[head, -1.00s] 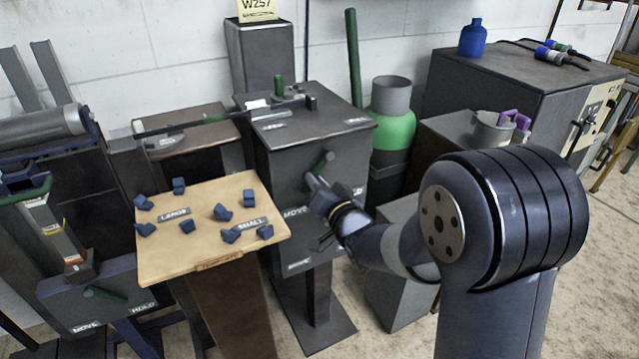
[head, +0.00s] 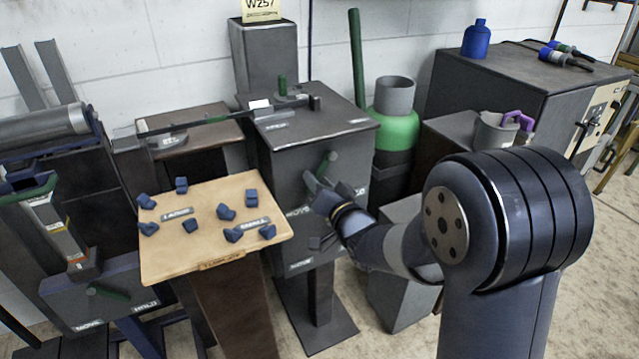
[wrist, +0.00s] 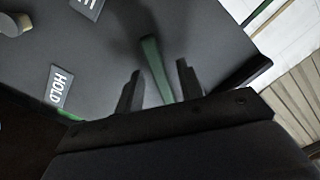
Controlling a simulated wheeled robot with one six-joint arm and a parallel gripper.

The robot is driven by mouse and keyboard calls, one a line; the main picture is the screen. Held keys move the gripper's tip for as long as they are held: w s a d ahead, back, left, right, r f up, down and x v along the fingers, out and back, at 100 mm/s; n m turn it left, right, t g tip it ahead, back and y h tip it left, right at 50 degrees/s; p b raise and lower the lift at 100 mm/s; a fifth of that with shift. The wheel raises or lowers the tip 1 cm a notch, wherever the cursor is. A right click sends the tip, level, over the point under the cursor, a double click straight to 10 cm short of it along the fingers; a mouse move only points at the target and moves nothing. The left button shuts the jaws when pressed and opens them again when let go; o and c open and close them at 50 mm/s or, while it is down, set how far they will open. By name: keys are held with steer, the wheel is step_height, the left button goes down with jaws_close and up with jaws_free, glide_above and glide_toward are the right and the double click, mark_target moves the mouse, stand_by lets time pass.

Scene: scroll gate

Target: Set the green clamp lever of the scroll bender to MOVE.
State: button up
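The green clamp lever (head: 326,163) sticks out from the front of the dark grey cabinet in the middle of the head view. A MOVE label (head: 298,211) is on that face, left of and below the lever. In the wrist view the green lever (wrist: 154,65) lies between the two dark fingers of my gripper (wrist: 160,76). The fingers are apart, with a gap on each side of the lever. A HOLD label (wrist: 59,86) shows left of the fingers. In the head view my gripper (head: 315,187) is at the cabinet front, just below the lever; its wrist hides part of the face.
A wooden board (head: 160,262) with several blue blocks stands left of the cabinet. A second green lever (head: 107,292) is on the machine at lower left. A green gas cylinder (head: 391,130) and a grey pot (head: 492,130) stand to the right.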

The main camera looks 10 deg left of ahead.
steer(key=p+v, duration=0.1)
steer(key=v, duration=1)
steer(key=shift+w, duration=0.15)
steer(key=b+x, duration=0.1)
steer(key=x, duration=0.9)
steer(key=shift+w+a, duration=0.25)
steer(key=shift+w, duration=0.05)
